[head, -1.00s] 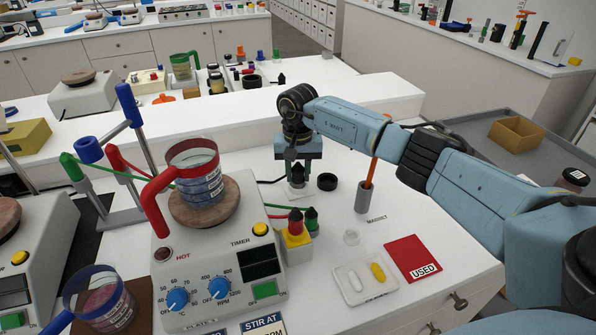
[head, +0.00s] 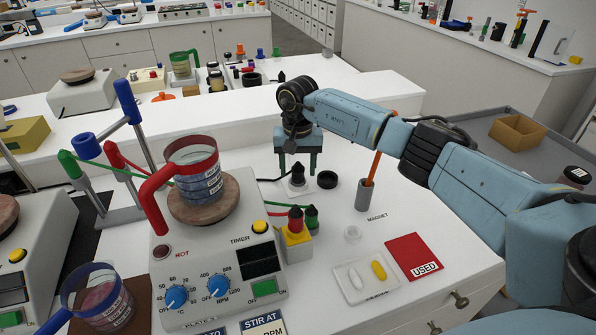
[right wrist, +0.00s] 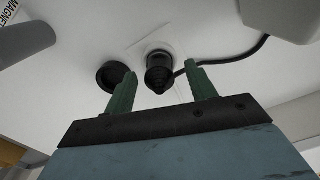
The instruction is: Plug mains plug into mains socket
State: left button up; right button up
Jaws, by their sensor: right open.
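The black mains plug (head: 298,178) stands upright on a small white square plate (right wrist: 150,48) on the bench, with a black cable running off from its base. In the right wrist view the plug (right wrist: 160,72) shows end-on, and I cannot tell how deep it sits. Beside it lies a round black hollow piece (head: 327,180), apart from the plug; it may be the mains socket. My right gripper (head: 298,168) points down over the plug. Its green fingers (right wrist: 162,88) are open, one on each side of the plug with gaps between. My left gripper is out of view.
A grey holder with an orange rod (head: 364,193) stands right of the plug. A white ledge (head: 340,105) rises behind.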

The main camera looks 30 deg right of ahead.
aim_at(298, 166)
notch_tip(298, 166, up, 12)
jog(key=shift+f, duration=0.2)
dwell(0.5)
